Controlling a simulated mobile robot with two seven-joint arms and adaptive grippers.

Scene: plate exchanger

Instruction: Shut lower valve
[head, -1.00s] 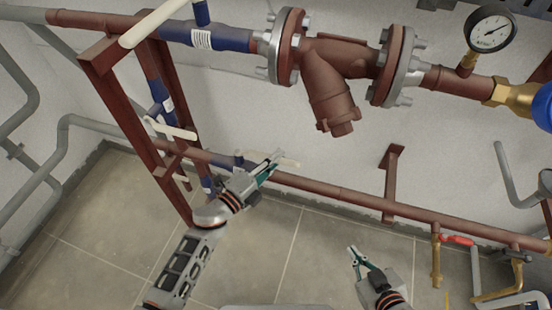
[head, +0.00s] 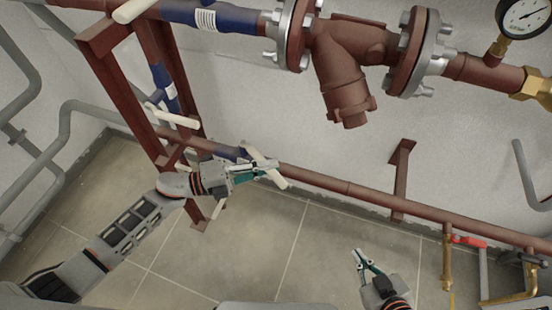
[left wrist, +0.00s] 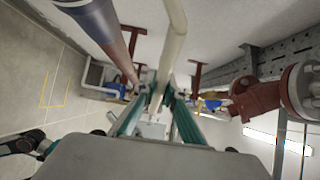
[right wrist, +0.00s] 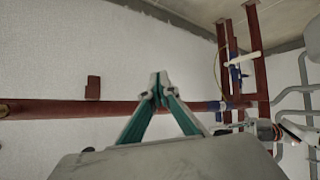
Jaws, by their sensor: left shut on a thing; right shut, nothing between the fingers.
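The lower valve (head: 231,153) is a blue body on the lower red pipe, beside the red frame. Its long cream handle (head: 277,178) slants across the pipe, down to the right. The handle also shows in the left wrist view (left wrist: 173,30), running between the fingers. My left gripper (head: 272,166) is shut on the handle; it also shows in the left wrist view (left wrist: 160,92). The fingers hide part of the handle. My right gripper (head: 359,256) is shut and empty, below the lower pipe; its fingertips meet in the right wrist view (right wrist: 158,84).
The lower red pipe (head: 345,188) runs along the wall. A red bracket (head: 401,170) stands behind it. A red-handled brass valve (head: 467,241) is at the right. Another cream-handled valve (head: 175,118) is on the frame above. The tiled floor (head: 285,245) is clear.

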